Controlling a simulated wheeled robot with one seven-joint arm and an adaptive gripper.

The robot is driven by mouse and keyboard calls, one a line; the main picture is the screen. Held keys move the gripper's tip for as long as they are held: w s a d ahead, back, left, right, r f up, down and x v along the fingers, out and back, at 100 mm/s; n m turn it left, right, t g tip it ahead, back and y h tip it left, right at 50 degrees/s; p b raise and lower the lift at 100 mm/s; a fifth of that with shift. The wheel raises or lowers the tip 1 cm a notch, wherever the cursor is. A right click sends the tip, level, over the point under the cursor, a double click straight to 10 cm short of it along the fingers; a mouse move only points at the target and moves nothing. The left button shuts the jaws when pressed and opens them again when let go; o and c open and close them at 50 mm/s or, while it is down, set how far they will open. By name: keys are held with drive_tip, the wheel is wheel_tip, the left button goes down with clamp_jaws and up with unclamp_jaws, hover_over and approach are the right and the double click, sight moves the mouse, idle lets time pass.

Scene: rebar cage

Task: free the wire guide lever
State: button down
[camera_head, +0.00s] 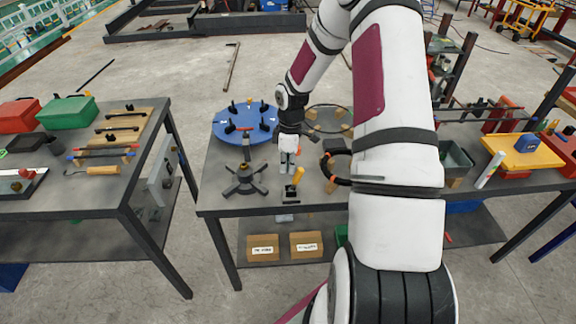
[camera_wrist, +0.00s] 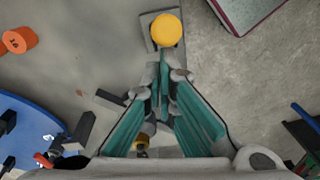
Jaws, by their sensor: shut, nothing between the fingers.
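The lever, with a yellow knob (camera_head: 298,176), stands near the front edge of the middle table on a small grey base plate (camera_head: 289,195). In the wrist view its round yellow knob (camera_wrist: 167,30) shows from above, over the grey plate. My gripper (camera_head: 288,168) points down just left of the knob in the head view. In the wrist view the fingertips (camera_wrist: 165,62) are together and empty, right beside the knob. I cannot tell whether they touch the lever. The lever's shaft is mostly hidden under the knob and fingers.
A dark stand with spread legs (camera_head: 245,180) is close on the left, with a blue round plate (camera_head: 228,132) behind it. A black ring (camera_head: 337,170) is on the right. Two cardboard boxes (camera_head: 263,247) sit on the lower shelf. My arm hides part of the table.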

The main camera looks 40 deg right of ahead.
drive_tip(key=shift+s+d+p, duration=0.45)
drive_tip(key=shift+s+d, duration=0.1)
drive_tip(key=shift+d, duration=0.25)
drive_tip(key=shift+s+d, duration=0.1)
drive_tip(key=shift+d, duration=0.05)
wheel_tip(320, 180, up, 12)
drive_tip(key=w, duration=0.2)
drive_tip(key=shift+a+f+b, duration=0.2)
drive_tip(key=shift+a+b, duration=0.05)
drive_tip(key=shift+b, duration=0.15)
idle(0.4)
